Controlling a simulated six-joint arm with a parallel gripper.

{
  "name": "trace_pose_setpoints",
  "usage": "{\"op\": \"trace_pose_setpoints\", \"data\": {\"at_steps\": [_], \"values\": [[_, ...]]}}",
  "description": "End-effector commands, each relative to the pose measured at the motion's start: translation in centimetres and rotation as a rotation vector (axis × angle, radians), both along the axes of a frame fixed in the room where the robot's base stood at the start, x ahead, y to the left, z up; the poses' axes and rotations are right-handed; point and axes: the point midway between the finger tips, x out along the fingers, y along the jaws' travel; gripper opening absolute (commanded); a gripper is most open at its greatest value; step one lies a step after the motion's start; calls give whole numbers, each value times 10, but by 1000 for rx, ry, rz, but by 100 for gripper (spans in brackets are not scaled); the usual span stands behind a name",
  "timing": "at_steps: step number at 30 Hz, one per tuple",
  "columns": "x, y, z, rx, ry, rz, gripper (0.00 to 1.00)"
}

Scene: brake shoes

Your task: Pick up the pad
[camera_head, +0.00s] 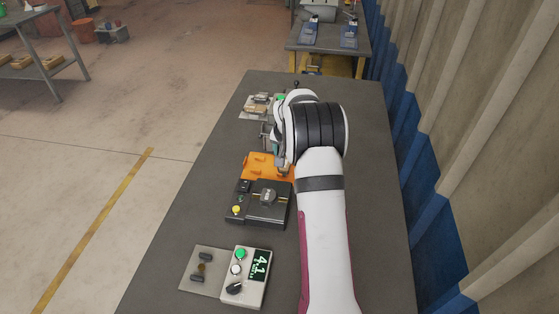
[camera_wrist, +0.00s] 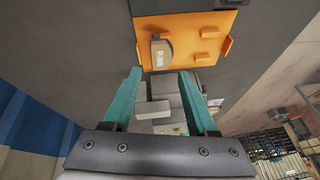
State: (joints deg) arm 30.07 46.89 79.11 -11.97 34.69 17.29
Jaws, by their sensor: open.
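In the picture, the pad lies just past the fingertips, roughly in line with the gap. The height between fingers and pad is hard to tell. In the head view the orange tray (camera_head: 255,172) is partly covered by my arm, and I cannot make out the pad there.
A black fixture (camera_head: 258,205) stands right beside the tray on the dark table (camera_head: 180,240). A control box with a lit display (camera_head: 251,275) is nearer. A light plate with small parts (camera_head: 257,106) lies at the far end. A grey device shows between my fingers (camera_wrist: 160,102).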

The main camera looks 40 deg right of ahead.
Motion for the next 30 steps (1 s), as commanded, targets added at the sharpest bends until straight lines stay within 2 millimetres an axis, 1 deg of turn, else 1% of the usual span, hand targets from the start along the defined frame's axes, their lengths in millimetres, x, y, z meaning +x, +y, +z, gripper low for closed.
{"op": "trace_pose_setpoints", "data": {"at_steps": [1, 3, 7, 9, 13, 16, 21, 23, 24, 26, 30], "values": [[3, -2, -12, 1, 2, 0, 58], [8, -5, -23, 2, 1, 0, 58], [14, -9, -36, 1, 1, 0, 58], [21, -13, -50, 2, 3, 0, 58], [30, -20, -70, 1, 2, 0, 58], [32, -21, -76, 0, 1, 0, 58], [32, -21, -76, 0, 0, 0, 58], [32, -21, -76, 0, 0, 0, 49], [32, -21, -76, 0, 0, 0, 42], [32, -21, -76, 1, 1, 0, 31], [32, -21, -76, 1, 1, 0, 6]]}}
